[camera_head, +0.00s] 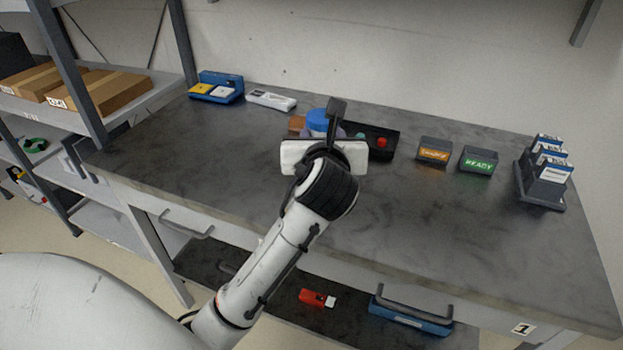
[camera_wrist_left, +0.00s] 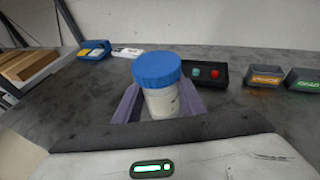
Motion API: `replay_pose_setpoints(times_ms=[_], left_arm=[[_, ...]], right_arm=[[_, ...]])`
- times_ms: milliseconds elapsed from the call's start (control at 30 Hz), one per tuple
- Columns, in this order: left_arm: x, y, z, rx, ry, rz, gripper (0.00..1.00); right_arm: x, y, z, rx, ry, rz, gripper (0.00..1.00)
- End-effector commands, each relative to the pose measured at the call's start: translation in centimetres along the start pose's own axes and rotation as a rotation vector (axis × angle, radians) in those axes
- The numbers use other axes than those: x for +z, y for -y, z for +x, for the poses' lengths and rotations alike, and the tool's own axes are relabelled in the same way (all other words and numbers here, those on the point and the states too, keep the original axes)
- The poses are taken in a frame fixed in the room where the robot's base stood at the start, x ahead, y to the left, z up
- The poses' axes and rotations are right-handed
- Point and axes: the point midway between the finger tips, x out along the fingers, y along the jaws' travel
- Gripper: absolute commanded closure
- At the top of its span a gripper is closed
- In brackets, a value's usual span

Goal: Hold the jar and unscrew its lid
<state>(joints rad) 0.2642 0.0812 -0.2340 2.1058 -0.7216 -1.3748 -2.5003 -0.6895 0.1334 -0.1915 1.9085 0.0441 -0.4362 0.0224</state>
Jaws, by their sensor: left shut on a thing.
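The jar (camera_wrist_left: 162,103) has a pale body and a blue lid (camera_wrist_left: 157,68). In the left wrist view it stands upright between the two purple-grey fingers of my left gripper (camera_wrist_left: 158,105), which is shut on its body. The lid sits on top of the jar, above the fingers. In the head view the blue lid (camera_head: 318,121) shows just behind my left gripper, whose wrist hides most of the jar. Whether the jar's base touches the table cannot be told. My right gripper is not in view.
A black box with green and red buttons (camera_head: 380,142) is right of the jar on the grey table (camera_head: 440,215). Two label boxes, orange (camera_head: 434,151) and green (camera_head: 478,160), stand farther right, then a rack (camera_head: 541,190). A blue tray (camera_head: 217,87) and white device (camera_head: 270,100) are back left.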

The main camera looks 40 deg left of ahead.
Motion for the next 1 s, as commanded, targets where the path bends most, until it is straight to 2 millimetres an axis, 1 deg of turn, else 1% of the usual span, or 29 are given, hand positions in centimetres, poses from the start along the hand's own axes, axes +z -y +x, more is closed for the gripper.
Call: replay_pose_setpoints(times_ms=[33,100,167,267,300,400,500,667,900,1000], left_arm=[[0.7,-0.5,1.4,0.009,-0.001,-0.005,1.0],[1.2,-1.0,2.8,0.015,0.0,-0.006,1.0],[1.2,-1.3,3.6,0.017,-0.001,-0.006,1.0],[0.0,-1.6,4.5,0.019,-0.003,-0.004,1.0],[-0.8,-1.6,4.7,0.02,-0.004,-0.002,1.0],[-2.7,-1.5,5.3,0.019,-0.003,-0.003,1.0],[-3.9,-1.6,5.7,0.02,-0.001,-0.003,1.0],[-4.9,-1.6,6.0,0.02,0.0,-0.004,1.0],[-8.0,-1.6,6.9,0.02,-0.001,-0.002,1.0],[-8.0,-1.6,6.9,0.019,0.003,-0.004,1.0]], right_arm=[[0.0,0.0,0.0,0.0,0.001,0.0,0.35],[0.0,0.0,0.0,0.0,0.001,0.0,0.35],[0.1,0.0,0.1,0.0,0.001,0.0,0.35],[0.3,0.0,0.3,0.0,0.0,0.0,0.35],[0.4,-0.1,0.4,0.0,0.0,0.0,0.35],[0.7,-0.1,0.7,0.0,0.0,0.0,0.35],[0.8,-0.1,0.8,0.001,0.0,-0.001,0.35],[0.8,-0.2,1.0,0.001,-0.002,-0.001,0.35],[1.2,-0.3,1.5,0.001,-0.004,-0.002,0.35],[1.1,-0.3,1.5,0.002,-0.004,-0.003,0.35]])
